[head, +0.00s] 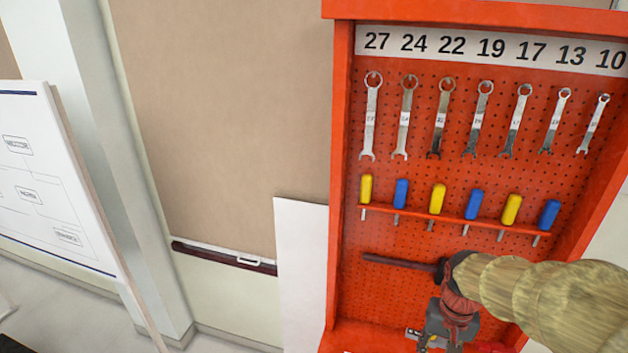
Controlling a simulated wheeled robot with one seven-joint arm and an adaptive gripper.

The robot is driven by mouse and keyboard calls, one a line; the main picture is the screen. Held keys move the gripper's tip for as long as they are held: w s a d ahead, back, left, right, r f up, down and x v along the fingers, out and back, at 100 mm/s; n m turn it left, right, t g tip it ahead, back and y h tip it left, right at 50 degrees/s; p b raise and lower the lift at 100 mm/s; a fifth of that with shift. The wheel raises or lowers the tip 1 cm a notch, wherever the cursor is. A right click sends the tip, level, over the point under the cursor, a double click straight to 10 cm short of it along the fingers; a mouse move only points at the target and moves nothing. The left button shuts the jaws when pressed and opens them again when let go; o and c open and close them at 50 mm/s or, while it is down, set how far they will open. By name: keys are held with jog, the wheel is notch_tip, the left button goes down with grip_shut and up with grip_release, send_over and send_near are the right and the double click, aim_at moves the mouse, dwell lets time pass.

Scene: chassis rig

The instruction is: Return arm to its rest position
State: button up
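My arm, with tan, wood-like rounded links, enters from the lower right and reaches in front of the lower right part of a red tool board (400,300).
Several wrenches (404,117) hang under a number strip (490,47). Several yellow and blue screwdrivers (437,199) stand in a red rack below them. A whiteboard (50,180) stands at the left. A wall rail (224,258) and white panel (302,270) lie between.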

jog(key=s+a+r+n+t+b, duration=0.1)
jog(key=s+a+t+b, duration=0.1)
jog(key=s+b, duration=0.3)
jog(key=s+a+r+n+t+b, duration=0.2)
jog(key=s+a+t+b, duration=0.1)
jog(key=s+a+b, duration=0.2)
jog(key=shift+s+a+r+n, duration=0.25)
jog(key=shift+s+a+n, duration=0.05)
jog(key=shift+s, duration=0.25)
